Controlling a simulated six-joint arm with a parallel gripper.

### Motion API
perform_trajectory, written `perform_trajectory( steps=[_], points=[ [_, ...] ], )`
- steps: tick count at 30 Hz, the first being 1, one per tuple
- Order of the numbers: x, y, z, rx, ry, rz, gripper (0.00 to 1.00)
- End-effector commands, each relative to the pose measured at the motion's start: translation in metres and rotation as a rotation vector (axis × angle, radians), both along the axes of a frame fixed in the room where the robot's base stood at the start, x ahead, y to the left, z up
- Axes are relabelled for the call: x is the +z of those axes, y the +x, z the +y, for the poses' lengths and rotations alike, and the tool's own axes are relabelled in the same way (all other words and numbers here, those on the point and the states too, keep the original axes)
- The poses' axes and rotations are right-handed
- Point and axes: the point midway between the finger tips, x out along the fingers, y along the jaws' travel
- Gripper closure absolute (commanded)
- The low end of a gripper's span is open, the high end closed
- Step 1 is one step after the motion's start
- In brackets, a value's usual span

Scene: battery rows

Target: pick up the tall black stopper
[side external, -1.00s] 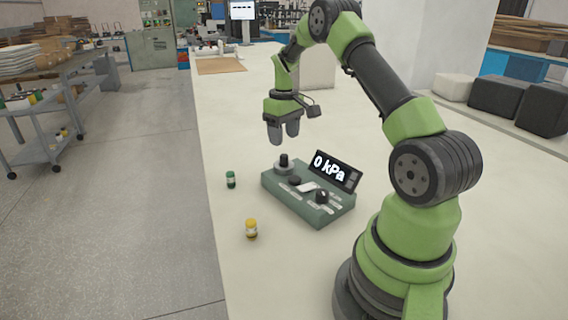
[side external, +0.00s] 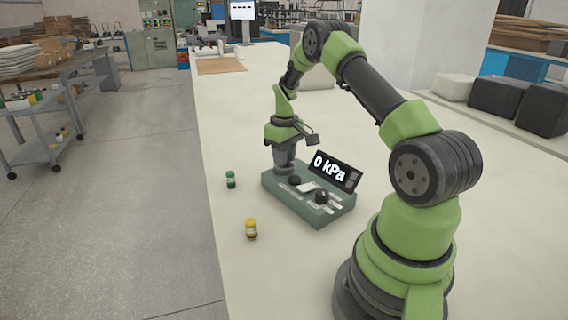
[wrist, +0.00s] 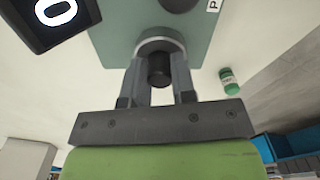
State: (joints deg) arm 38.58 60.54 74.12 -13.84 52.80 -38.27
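The tall black stopper (wrist: 159,70) stands upright in a grey ring (wrist: 160,46) at one end of the green-grey box (side external: 312,215). In the wrist view it lies between the two fingers of my gripper (wrist: 160,76), one on each side. The fingers look very close to its sides, and I cannot tell whether they touch it. In the side view my gripper (side external: 285,160) is down over that end of the box, and its fingers hide the stopper.
The box carries a tilted display reading 0 kPa (side external: 334,171), a low black knob (side external: 294,180) and a round black knob (side external: 321,196). A green-capped bottle (side external: 230,180) and a yellow-capped bottle (side external: 251,229) stand left of the box. The table behind is mostly clear.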

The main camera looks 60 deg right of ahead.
Motion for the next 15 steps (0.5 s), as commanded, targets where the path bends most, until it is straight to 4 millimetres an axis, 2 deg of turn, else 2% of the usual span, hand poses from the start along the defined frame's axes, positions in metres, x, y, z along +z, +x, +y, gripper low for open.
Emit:
perform_trajectory(
  steps=[10, 15],
  points=[
    [0.004, 0.0, 0.0, 0.0, -0.001, -0.002, 0.98],
    [0.031, 0.001, -0.001, -0.001, -0.004, -0.004, 0.98]
  ],
)
